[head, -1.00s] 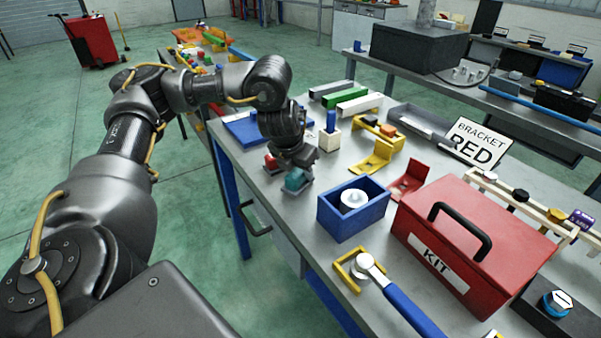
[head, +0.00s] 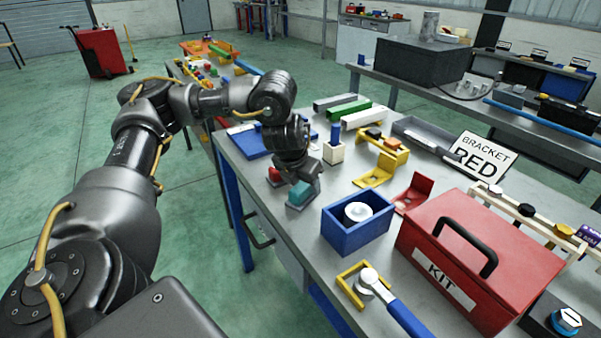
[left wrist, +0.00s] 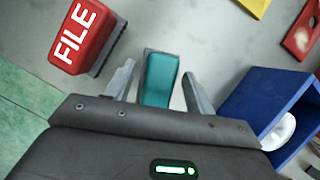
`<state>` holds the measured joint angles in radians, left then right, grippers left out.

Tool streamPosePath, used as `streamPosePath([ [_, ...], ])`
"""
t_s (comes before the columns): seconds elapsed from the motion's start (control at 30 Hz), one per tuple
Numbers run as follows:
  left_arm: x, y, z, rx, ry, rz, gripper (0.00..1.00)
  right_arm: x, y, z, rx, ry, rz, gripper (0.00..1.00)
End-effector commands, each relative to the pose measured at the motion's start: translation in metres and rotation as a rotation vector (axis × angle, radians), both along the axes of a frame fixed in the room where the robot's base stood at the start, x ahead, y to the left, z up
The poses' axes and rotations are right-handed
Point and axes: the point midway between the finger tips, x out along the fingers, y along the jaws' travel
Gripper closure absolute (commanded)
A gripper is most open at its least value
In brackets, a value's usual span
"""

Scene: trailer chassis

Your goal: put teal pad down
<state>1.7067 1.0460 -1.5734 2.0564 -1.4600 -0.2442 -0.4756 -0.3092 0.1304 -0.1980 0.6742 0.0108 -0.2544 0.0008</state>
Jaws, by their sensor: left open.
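The teal pad (head: 302,193) is at the near left edge of the workbench, with a grey part showing along its side. In the left wrist view the teal pad (left wrist: 160,80) lies between the two fingers of my left gripper (left wrist: 158,88), with a gap on each side. My left gripper (head: 297,180) is open, pointing down just above and around the pad. It appears to rest on the bench, though its underside is hidden. My right gripper is not in view.
A red block marked FILE (left wrist: 88,38) is close on one side of the gripper. A blue bin (head: 357,232) with a white round part is on the other. A red KIT box (head: 470,250) and yellow brackets (head: 374,176) stand farther right.

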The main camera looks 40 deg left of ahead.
Motion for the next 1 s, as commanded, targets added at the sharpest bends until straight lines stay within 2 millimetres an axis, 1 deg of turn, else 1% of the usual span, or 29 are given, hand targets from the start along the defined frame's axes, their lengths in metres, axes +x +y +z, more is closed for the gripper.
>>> streamPosePath([
  [0.03, -0.002, 0.000, 0.009, 0.000, -0.003, -0.002, 0.46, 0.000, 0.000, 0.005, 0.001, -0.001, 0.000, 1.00],
  [0.27, -0.019, -0.002, 0.053, 0.002, -0.006, -0.003, 0.46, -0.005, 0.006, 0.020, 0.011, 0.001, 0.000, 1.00],
  [0.4, -0.029, -0.003, 0.077, 0.001, -0.005, -0.002, 0.46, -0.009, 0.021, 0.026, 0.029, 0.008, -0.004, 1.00],
  [0.5, -0.036, -0.003, 0.090, 0.001, -0.004, -0.001, 0.46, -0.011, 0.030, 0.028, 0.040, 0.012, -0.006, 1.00],
  [0.7, -0.043, -0.004, 0.105, 0.000, -0.001, -0.001, 0.46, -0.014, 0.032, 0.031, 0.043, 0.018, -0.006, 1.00],
  [1.0, -0.045, -0.004, 0.108, 0.000, 0.001, 0.000, 0.46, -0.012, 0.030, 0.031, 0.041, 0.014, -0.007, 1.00],
])
